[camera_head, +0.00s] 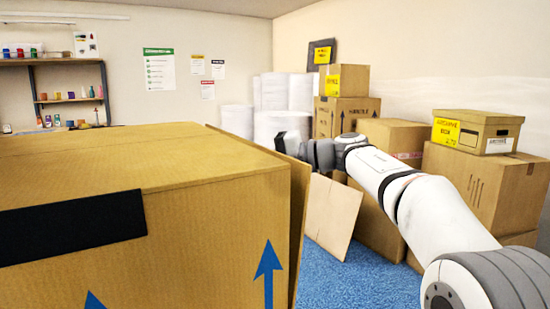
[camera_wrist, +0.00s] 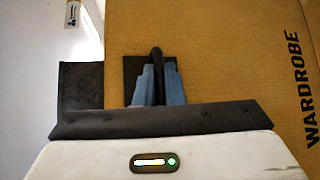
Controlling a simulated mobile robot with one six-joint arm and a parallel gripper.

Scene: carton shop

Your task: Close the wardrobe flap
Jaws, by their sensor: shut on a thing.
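The large brown wardrobe carton (camera_head: 205,235) fills the left foreground in the head view, with a dark strip on its near side. Its flap (camera_head: 300,215) is a thin upright panel at the carton's right side, a little apart from it at the visible edge. In the wrist view the flap's face (camera_wrist: 225,60) carries the word WARDROBE. A black patch (camera_wrist: 80,88) shows at the flap's left edge.
A loose cardboard panel (camera_head: 332,215) leans beyond the flap. Stacked cartons (camera_head: 395,140) and a lidded archive box (camera_head: 476,133) stand at the right. White rolls (camera_head: 285,92) stand at the back. Blue floor (camera_head: 355,280) is clear in front of the stacks.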

